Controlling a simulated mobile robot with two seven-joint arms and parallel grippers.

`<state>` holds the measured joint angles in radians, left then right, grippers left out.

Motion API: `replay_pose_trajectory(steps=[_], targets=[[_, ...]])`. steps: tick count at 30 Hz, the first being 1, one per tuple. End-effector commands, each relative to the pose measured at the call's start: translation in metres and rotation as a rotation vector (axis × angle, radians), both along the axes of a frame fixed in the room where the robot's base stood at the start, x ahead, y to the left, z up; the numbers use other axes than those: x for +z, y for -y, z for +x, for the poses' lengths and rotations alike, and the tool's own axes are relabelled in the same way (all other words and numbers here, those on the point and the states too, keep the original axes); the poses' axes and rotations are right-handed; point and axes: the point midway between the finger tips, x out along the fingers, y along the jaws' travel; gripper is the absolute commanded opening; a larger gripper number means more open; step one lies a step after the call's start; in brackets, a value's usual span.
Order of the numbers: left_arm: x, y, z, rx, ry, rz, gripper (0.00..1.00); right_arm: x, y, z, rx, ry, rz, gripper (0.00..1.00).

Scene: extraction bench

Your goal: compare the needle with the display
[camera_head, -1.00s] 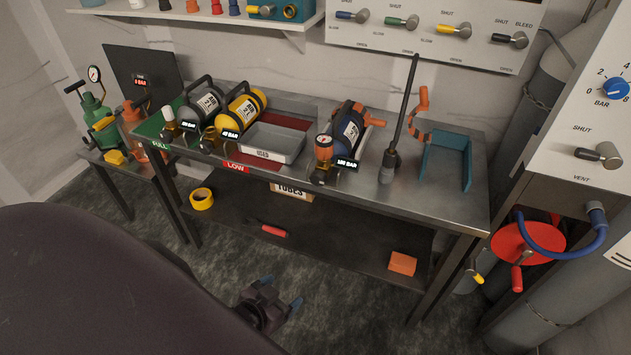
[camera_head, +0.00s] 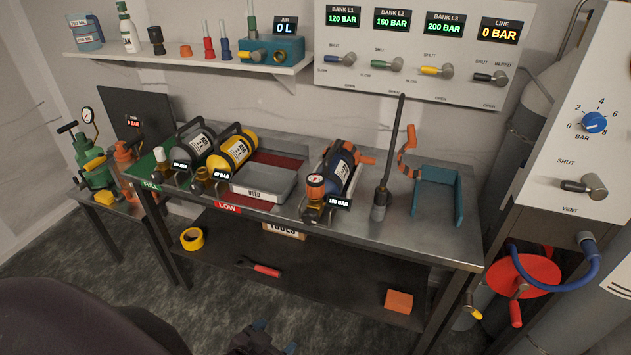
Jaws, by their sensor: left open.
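A round gauge (camera_head: 315,181) with an orange rim sits on the valve of the dark blue cylinder (camera_head: 341,165), which lies on the bench. Its needle is too small to read. A black display (camera_head: 340,203) beside that valve shows a BAR figure, apparently 180. At far left a dial gauge (camera_head: 87,115) stands on the green pump, with a small display (camera_head: 133,122) reading 0 BAR in red; that needle is also unclear. My left gripper (camera_head: 275,338) is at the bottom edge, open and empty, in front of the bench and well away from both gauges. My right gripper is not visible.
The wall panel displays read 120 (camera_head: 343,17), 160 (camera_head: 391,20), 200 (camera_head: 445,24) and LINE 0 BAR (camera_head: 499,31). Yellow (camera_head: 232,149) and grey (camera_head: 194,143) cylinders lie left of a grey tray (camera_head: 263,186). An upright rod (camera_head: 390,155) stands near a teal bracket (camera_head: 438,195).

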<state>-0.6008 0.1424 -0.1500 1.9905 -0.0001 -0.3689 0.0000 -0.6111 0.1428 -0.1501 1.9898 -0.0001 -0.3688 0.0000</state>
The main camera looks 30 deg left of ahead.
Motion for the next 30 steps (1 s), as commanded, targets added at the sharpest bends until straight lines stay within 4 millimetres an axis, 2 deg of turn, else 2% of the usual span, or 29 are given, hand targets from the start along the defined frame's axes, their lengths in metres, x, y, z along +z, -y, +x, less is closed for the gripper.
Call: replay_pose_trajectory(steps=[16,30], targets=[[-0.0002,-0.0001,-0.0001,0.0,0.0,0.0,0.76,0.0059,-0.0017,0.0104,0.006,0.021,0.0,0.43],[-0.0002,-0.0001,-0.0002,0.0,-0.001,0.0,0.76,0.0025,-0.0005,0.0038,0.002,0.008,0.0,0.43]])
